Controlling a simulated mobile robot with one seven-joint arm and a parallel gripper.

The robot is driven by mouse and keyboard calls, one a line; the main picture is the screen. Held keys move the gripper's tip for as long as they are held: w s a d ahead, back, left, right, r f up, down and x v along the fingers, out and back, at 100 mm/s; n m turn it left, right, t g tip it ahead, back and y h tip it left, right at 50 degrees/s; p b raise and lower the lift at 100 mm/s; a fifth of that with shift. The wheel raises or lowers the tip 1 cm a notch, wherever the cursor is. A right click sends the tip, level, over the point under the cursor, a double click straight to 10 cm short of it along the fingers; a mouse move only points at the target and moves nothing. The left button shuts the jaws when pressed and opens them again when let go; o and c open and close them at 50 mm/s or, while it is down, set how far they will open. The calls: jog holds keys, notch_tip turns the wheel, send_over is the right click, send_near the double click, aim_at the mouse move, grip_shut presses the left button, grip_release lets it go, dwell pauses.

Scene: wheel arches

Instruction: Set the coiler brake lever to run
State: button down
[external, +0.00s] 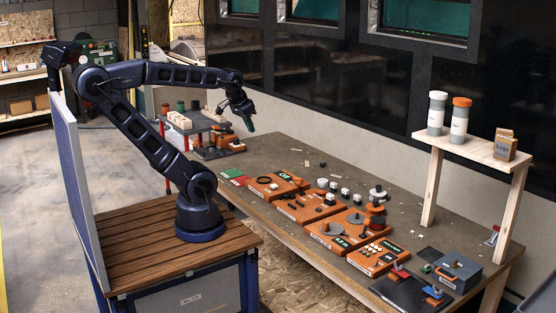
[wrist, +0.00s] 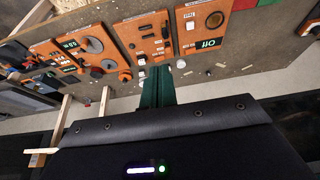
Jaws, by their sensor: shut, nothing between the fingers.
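My gripper (external: 250,122) is in the air above the far left part of the workbench, with its green fingers together and empty. In the wrist view the shut green fingers (wrist: 157,88) point toward the bench, in front of an orange panel (wrist: 143,38) with dark slots and small controls. That panel also shows in the external view (external: 296,214). The fingers appear apart from the panel. I cannot tell which control is the coiler brake lever, as the labels are too small to read. Its setting cannot be told.
Other orange panels stand beside it: one with a green display (wrist: 207,42) and one with grey discs (external: 325,229). White and black knobs stand behind them. A dark board with red and blue clamps (external: 412,294) lies at the near end. A wooden shelf (external: 473,149) holds two bottles and a box.

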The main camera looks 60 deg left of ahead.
jog(key=w+d+r+g, duration=0.1)
jog(key=w+d, duration=0.2)
jog(key=w, duration=0.3)
jog(key=w+d+r, duration=0.1)
jog(key=w+d, duration=0.3)
jog(key=w, duration=0.2)
jog(key=g, duration=0.4)
send_over(379, 222)
notch_tip(379, 222, down, 23)
jog(key=shift+w+r, duration=0.15)
jog(key=shift+w, duration=0.15)
jog(key=f, duration=0.9)
jog(key=shift+s+f, duration=0.35)
jog(key=shift+f, duration=0.15)
jog(key=shift+s+r, duration=0.4)
jog(key=shift+s, duration=0.5)
jog(key=shift+s+r, duration=0.35)
jog(key=shift+s, duration=0.5)
